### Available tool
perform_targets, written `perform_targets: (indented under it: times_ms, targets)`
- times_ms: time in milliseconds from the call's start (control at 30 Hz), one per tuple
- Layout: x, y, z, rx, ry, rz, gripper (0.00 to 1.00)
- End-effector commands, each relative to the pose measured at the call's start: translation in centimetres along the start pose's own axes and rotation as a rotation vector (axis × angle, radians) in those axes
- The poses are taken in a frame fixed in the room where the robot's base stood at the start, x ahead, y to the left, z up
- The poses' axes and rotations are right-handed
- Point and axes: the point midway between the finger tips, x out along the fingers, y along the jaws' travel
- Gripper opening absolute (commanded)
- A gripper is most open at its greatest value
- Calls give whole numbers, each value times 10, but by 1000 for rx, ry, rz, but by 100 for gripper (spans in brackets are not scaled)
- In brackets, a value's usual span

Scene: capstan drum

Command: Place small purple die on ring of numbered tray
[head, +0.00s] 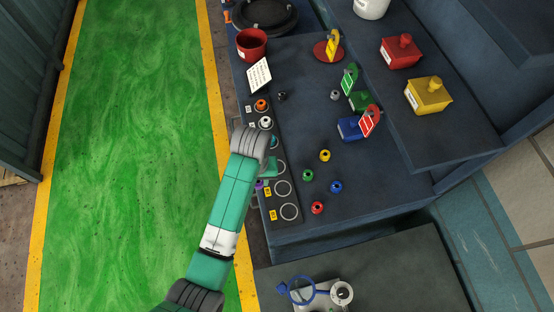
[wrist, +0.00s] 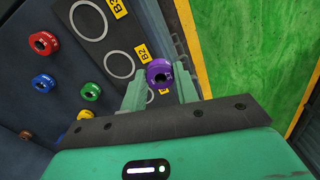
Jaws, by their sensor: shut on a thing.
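The small purple die (wrist: 159,72) is a round purple piece with a dark centre hole, held between the fingertips of my gripper (wrist: 160,84). In the head view only a bit of the purple die (head: 259,184) shows at the tray's left edge. My gripper (head: 268,171) is partly hidden by my arm there. The numbered tray (head: 285,200) is a dark strip with white rings and labels; it also shows in the wrist view (wrist: 102,44). Two empty rings by B3 (wrist: 88,20) and B2 (wrist: 118,65) are clear. A further ring is partly hidden behind the gripper.
Orange (head: 261,105) and white (head: 265,123) pieces sit on the tray's far rings. Red (head: 317,208), blue (head: 336,187), green (head: 308,175) and yellow (head: 325,156) pieces stand loose to the right. A card (head: 259,75) and red cup (head: 252,46) are farther back.

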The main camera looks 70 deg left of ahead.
Motion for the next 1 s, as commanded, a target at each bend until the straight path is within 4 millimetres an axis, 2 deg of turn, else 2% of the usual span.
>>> perform_targets:
  times_ms: [100,200,333,567,733,1000]
  targets:
    - [2,23,-31,1,0,-1,4]
    - [5,39,-52,0,-1,-1,4]
    - [8,52,-68,0,-1,-1,4]
    - [10,60,-78,0,-1,-2,4]
    - [40,58,-75,-1,-4,-2,4]
    - [44,59,-76,-1,-1,0,4]
